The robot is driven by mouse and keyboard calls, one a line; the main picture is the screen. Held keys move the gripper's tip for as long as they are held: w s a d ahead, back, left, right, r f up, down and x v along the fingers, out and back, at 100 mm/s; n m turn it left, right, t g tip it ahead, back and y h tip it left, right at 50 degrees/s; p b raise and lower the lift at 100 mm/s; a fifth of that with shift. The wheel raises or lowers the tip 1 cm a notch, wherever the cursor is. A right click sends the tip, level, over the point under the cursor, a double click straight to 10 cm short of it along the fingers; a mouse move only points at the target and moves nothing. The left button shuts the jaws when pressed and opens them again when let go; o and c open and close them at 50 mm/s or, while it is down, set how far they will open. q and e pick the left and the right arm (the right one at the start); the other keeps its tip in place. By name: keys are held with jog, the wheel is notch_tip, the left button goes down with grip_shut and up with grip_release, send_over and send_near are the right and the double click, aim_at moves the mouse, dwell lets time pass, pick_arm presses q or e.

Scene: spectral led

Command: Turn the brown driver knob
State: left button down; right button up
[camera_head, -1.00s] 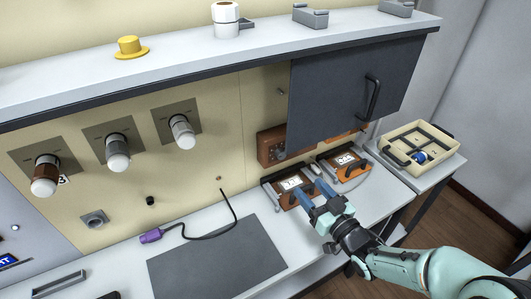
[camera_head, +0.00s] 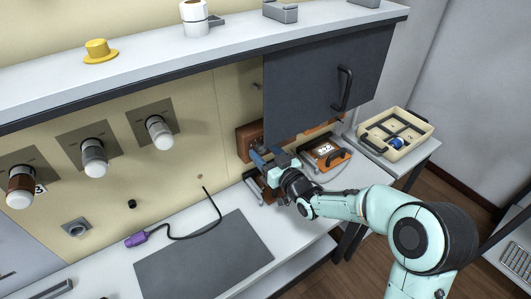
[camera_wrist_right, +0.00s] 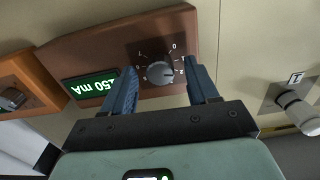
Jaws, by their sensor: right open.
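The brown driver (camera_wrist_right: 115,58) fills the upper part of the wrist view. It has a grey round knob (camera_wrist_right: 159,73) on a dark dial plate with printed numbers, and a green display (camera_wrist_right: 90,86) reading in mA. My right gripper (camera_wrist_right: 160,69) is open, with one blue finger on each side of the knob; I cannot tell whether they touch it. In the head view the brown driver (camera_head: 243,143) is on the back panel at the lower left of the grey door. My right gripper (camera_head: 262,156) is in front of it and hides much of its face. My left gripper is not in view.
An orange driver (camera_wrist_right: 33,84) sits beside the brown one. The grey door (camera_head: 318,85) with a handle hangs just above. An orange meter (camera_head: 325,152) stands on the bench, and a cream tray (camera_head: 412,125) is at the right. A purple plug (camera_head: 136,240) lies by a grey mat (camera_head: 205,262).

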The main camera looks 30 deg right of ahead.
jog(key=c, duration=1)
jog(key=shift+c, duration=0.2)
jog(key=m+b, duration=0.1)
jog(key=m, duration=0.2)
jog(key=shift+m, duration=2.2)
jog(key=o, duration=1)
